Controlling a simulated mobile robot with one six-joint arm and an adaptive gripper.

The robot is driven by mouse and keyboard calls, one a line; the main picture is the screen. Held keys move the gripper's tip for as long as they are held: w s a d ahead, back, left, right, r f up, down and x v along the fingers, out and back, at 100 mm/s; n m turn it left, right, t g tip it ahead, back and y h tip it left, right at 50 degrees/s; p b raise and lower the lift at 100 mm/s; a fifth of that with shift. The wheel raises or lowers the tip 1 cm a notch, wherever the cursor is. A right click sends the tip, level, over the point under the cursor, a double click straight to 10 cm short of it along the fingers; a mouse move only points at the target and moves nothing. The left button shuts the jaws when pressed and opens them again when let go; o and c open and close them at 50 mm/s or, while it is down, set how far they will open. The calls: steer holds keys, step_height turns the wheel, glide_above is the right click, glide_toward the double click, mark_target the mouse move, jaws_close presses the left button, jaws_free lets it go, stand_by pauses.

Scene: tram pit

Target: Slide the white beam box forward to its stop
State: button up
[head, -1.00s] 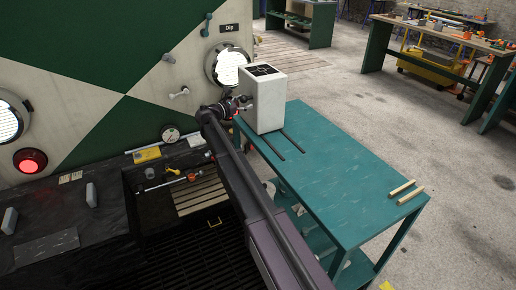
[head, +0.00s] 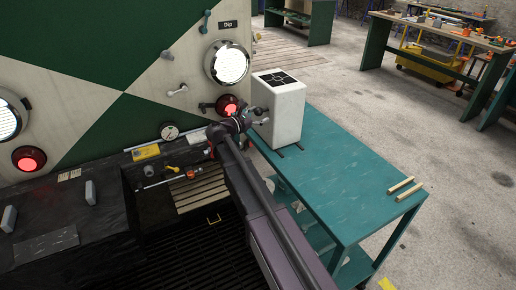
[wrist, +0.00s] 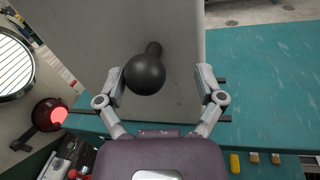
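The white beam box (head: 285,118) stands upright on the teal table (head: 335,175), over two dark slots near the table's far left end. Its top has a black pattern with pale lines. My gripper (head: 261,116) is at the box's left side. In the wrist view my gripper (wrist: 162,85) is open, its two fingers on either side of a round black knob (wrist: 145,74) that stands out from the box's face (wrist: 180,55). The knob sits closer to the left finger; I cannot tell whether they touch.
Two wooden strips (head: 405,190) lie at the table's near right end; the tabletop between is clear. The tram front with a round headlight (head: 228,63) and a lit red lamp (head: 228,105) stands to the left. A dark pit grating (head: 200,245) lies below.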

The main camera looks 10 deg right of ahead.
steer(key=shift+s+d, duration=0.3)
steer(key=shift+s, duration=0.6)
steer(key=v, duration=1.4)
steer(key=s+d+f+m+g+y+p, duration=0.2)
steer(key=s+d+f+m, duration=0.3)
steer(key=d, duration=0.4)
steer(key=shift+m+g+y+p, duration=0.3)
steer(key=shift+m+g+y, duration=0.2)
steer(key=shift+g+y, duration=0.35)
steer(key=shift+s, duration=0.1)
steer(key=w+a+r+n+t+h+b, duration=0.2)
steer(key=w+a+r+n, duration=0.3)
steer(key=a+n, duration=0.4)
steer(key=shift+w+n+t+h+b, duration=0.3)
steer(key=shift+w+n+t+h, duration=0.35)
steer(key=shift+n+t+h, duration=0.2)
steer(key=shift+d+r, duration=0.1)
